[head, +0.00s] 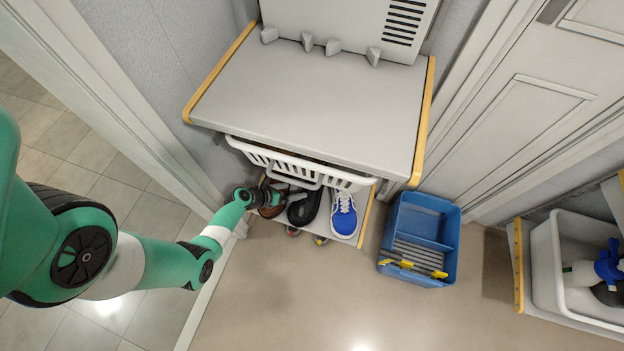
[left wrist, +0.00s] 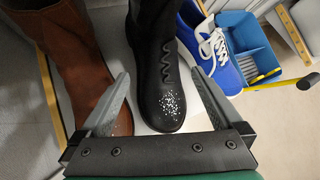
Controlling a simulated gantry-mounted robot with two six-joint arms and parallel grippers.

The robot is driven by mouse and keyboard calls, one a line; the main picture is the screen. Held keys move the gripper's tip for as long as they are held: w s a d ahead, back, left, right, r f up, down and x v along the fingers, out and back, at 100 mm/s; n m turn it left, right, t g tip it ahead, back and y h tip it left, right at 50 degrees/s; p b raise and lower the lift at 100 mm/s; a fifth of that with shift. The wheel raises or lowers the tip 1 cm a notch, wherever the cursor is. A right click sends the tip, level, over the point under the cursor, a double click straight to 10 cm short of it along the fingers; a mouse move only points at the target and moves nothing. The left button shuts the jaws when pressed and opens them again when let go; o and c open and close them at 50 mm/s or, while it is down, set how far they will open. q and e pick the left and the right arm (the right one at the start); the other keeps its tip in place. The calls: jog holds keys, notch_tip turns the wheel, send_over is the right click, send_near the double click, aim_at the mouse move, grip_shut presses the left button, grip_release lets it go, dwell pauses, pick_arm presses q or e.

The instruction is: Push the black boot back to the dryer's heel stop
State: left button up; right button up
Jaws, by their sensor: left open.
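The black boot (head: 304,208) stands on the low shelf under the bench, between a brown boot (head: 271,208) and a blue sneaker (head: 343,216). In the left wrist view the black boot (left wrist: 158,90) has its rounded, white-speckled toe towards me. My left gripper (head: 279,195) is at the shelf front, by the brown and black boots. In the wrist view its fingers (left wrist: 160,80) are spread apart, with the black boot's toe showing between them. I cannot tell if they touch it. The heel end of the black boot is hidden under the bench and basket. My right gripper is out of view.
A white basket (head: 298,166) hangs just above the shoes, below the grey bench top (head: 310,105). Grey pegs (head: 333,47) stand at the bench's back. A blue bin (head: 422,225) stands on the floor at right. The floor in front is clear.

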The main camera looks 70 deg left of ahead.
pick_arm(q)
jog(key=b+x, duration=0.1)
jog(key=x, duration=0.1)
jog(key=a+b+x, duration=0.1)
jog(key=b+x, duration=0.1)
jog(key=x, duration=0.1)
jog(key=shift+w, duration=0.25)
jog(key=shift+d, duration=0.2)
jog(key=b+x, duration=0.4)
jog(key=x, duration=0.1)
jog(key=shift+a+b, duration=0.25)
jog(key=shift+b, duration=0.15)
jog(key=shift+w, duration=0.15)
jog(key=shift+r, duration=0.1)
jog(key=shift+a+r, duration=0.1)
grip_shut()
